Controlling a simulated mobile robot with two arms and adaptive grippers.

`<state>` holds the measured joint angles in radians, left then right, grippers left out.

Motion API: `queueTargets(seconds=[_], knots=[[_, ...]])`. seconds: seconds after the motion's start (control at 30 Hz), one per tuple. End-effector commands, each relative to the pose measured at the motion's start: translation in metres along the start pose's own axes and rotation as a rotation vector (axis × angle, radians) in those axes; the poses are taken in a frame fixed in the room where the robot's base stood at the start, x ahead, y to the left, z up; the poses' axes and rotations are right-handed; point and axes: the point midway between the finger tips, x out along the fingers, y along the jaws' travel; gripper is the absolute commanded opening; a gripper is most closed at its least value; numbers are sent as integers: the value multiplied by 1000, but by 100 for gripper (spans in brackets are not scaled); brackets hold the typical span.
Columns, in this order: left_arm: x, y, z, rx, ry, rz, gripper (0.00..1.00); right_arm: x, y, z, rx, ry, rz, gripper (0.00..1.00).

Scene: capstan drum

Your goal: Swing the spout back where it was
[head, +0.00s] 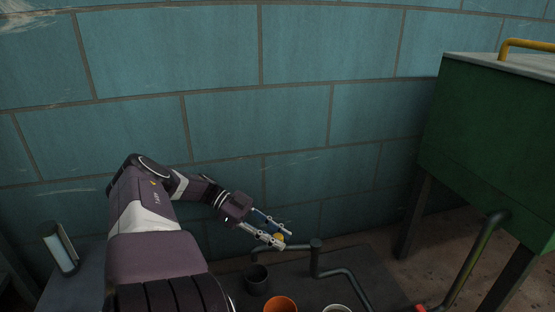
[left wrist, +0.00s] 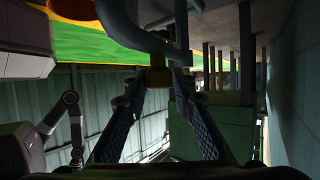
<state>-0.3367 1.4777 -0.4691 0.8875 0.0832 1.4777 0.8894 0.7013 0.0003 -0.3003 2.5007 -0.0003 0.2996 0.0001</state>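The grey pipe spout (head: 283,249) runs left from an upright post (head: 316,262) and ends above a black cup (head: 257,279). A yellow knob (head: 280,237) sits above the spout. My left gripper (head: 286,239) reaches in from the left with its two fingers on either side of the knob. In the left wrist view the yellow knob (left wrist: 158,77) lies between the fingertips, with curved grey pipe (left wrist: 140,36) beyond it. Whether the fingers press on the knob cannot be told. My right gripper does not show.
An orange cup (head: 281,304) and a pale-rimmed cup (head: 337,308) stand at the front edge. Another grey pipe (head: 352,284) bends to the front right. A green tank (head: 490,140) on legs stands at right, and a lamp-like object (head: 60,248) at left. A blue block wall (head: 220,60) closes the back.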

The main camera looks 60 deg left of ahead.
Motion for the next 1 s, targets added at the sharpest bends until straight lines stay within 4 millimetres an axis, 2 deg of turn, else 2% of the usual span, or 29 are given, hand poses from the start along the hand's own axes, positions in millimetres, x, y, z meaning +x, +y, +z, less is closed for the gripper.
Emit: queueTargets(seconds=[0.03, 0.1, 0.13, 0.4, 0.57, 0.73, 1.0], knots=[[0, 0, 0, 1, 1, 0, 31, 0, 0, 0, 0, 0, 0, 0], [0, 0, 0, 1, 1, 1, 39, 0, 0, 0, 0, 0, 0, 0], [0, 0, 0, 1, 1, 2, 40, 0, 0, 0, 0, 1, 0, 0], [0, 1, 0, 0, 0, 5, 40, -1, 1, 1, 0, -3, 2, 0], [-4, 2, -7, 1, -4, 9, 40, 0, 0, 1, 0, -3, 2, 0], [-10, 2, -24, -2, -8, 11, 40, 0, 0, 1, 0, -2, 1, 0], [-24, 0, -63, 3, -1, 8, 40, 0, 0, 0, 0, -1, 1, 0]])
